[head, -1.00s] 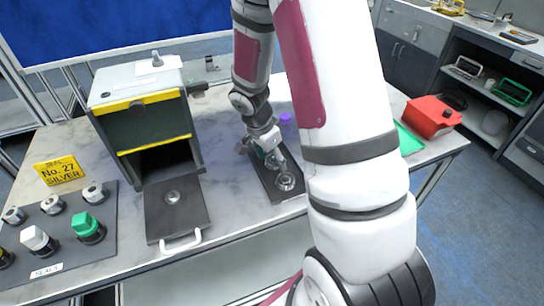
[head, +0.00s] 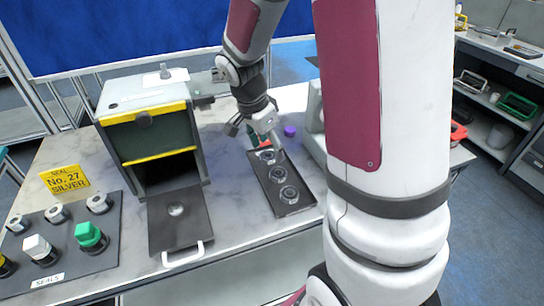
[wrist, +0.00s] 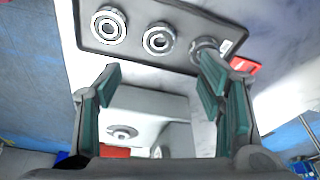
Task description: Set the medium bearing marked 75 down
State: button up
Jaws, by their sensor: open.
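A dark tray (head: 301,208) on the table holds three metal bearings in a row. The near bearing (head: 289,194), the middle bearing (head: 278,174) and the far bearing (head: 266,156) all lie flat. The tray (wrist: 84,36) shows at the top of the wrist view, with bearings at left (wrist: 108,25), middle (wrist: 158,38) and right (wrist: 205,47), the last partly behind a finger. No mark 75 is legible. My gripper (head: 255,137) is at the tray's far end, open and empty. Its green-padded fingers (wrist: 160,72) stand wide apart in the wrist view.
A box (head: 155,135) with an open dark mouth and lowered door (head: 178,230) stands left of the tray. Farther left are a seals board (head: 110,215) and a yellow "No. 27 SILVER" sign (head: 66,180). A purple object (head: 290,131) stands close right of my gripper.

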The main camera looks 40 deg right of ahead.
jog(key=s+a+r+n+t+y, duration=0.3)
jog(key=s+a+r+n+t, duration=0.2)
jog(key=s+a+r+n, duration=0.9)
jog(key=s+r+n, duration=0.3)
jog(key=shift+a+n, duration=0.15)
jog(key=shift+n, duration=0.25)
dwell(0.3)
